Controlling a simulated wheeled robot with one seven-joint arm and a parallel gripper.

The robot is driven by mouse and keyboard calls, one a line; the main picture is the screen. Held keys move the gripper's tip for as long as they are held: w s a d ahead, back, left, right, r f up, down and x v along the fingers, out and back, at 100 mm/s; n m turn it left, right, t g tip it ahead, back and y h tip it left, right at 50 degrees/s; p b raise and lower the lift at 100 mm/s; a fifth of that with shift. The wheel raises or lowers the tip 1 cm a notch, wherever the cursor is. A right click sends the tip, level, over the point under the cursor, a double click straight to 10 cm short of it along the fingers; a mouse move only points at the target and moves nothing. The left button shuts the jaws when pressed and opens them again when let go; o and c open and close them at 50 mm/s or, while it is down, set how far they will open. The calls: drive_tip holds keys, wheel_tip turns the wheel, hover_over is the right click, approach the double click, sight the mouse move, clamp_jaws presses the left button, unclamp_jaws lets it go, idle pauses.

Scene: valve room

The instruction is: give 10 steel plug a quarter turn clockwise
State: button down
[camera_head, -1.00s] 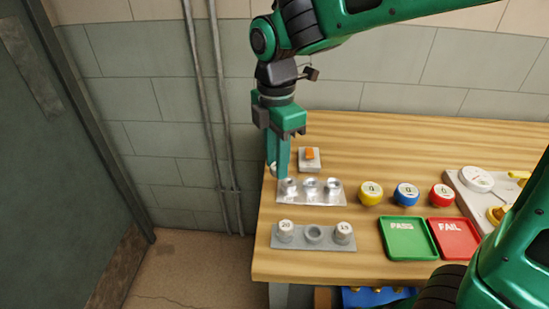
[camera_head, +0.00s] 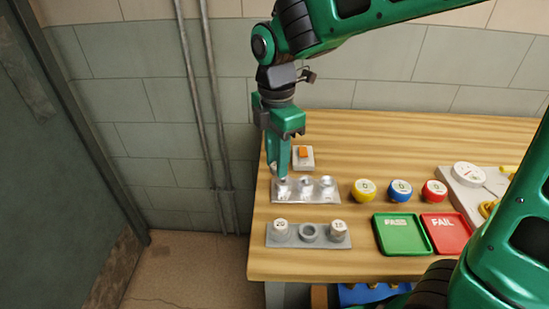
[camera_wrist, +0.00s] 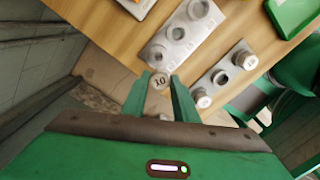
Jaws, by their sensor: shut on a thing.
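The steel plug marked 10 (camera_wrist: 160,81) sits between the two fingers of my gripper (camera_wrist: 160,92) in the wrist view, its number upright. My gripper (camera_head: 281,172) is shut on it and points down at the left end of the shiny steel block (camera_head: 306,197). In the head view the fingers mostly hide the plug. The block also shows in the wrist view (camera_wrist: 189,45), with several round sockets in a row. The plug shows close by the block's end socket; I cannot tell whether it is seated or held above.
A grey rack (camera_head: 308,241) in front holds two numbered plugs, with an empty middle socket. A small block with an orange top (camera_head: 303,155) stands behind. Yellow, blue and red knobs, a green PASS tray (camera_head: 401,250) and a red FAIL tray (camera_head: 447,250) lie to the right.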

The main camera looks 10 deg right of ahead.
drive_tip(key=shift+w+d+f, duration=0.3)
drive_tip(key=shift+d+f, duration=0.1)
drive_tip(key=shift+d, duration=0.1)
idle(0.6)
drive_tip(key=n, duration=0.9)
drive_tip(key=shift+w+d+f, duration=0.4)
drive_tip(key=shift+d+f, duration=0.05)
drive_tip(key=shift+f, duration=0.2)
idle(0.4)
drive_tip(key=shift+f, duration=1.15)
idle(1.8)
drive_tip(key=shift+f+m, duration=0.1)
drive_tip(key=shift+m, duration=1.4)
